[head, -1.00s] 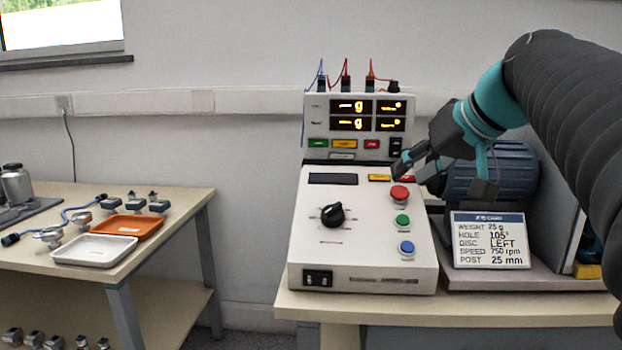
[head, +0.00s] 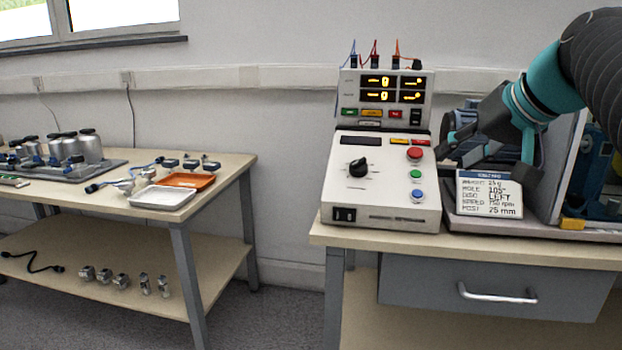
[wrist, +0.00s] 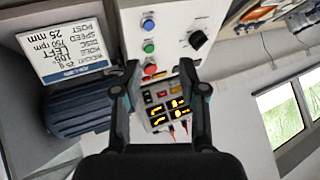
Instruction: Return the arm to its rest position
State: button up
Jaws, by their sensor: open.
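My arm comes in from the upper right of the head view. My gripper (head: 486,160) is open and empty, in front of the blue motor and above the instruction card (head: 489,194). In the wrist view my gripper (wrist: 160,85) shows two spread fingers with nothing held between them. Beyond them are the control console (wrist: 170,40) and its lit display. In the head view the console (head: 381,185) stands left of my gripper, with a black knob, red, green and blue buttons and a lit readout. The card also shows in the wrist view (wrist: 65,45).
A left table (head: 110,218) carries an orange tray (head: 187,181), a white tray (head: 161,198), metal canisters and sensors. Its lower shelf holds several small metal blocks. The console's bench has a drawer (head: 495,287). Floor shows between the two tables.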

jog(key=s+d+f+m+g+h, duration=0.1)
jog(key=s+f+m, duration=0.1)
jog(key=f, duration=0.5)
jog(key=s+d+f+m+g+h, duration=0.1)
jog(key=s+f, duration=0.2)
jog(key=f, duration=0.5)
jog(key=s+a+f+n, duration=0.2)
jog(key=s+a+f, duration=0.2)
jog(key=s+f, duration=0.2)
jog(key=s+a+f+n+g+h, duration=0.1)
jog(key=s+a+f, duration=0.4)
jog(key=s+f, duration=0.2)
jog(key=shift+s+a+f+n, duration=0.25)
jog(key=shift+f+n, duration=0.15)
jog(key=shift+f, duration=0.35)
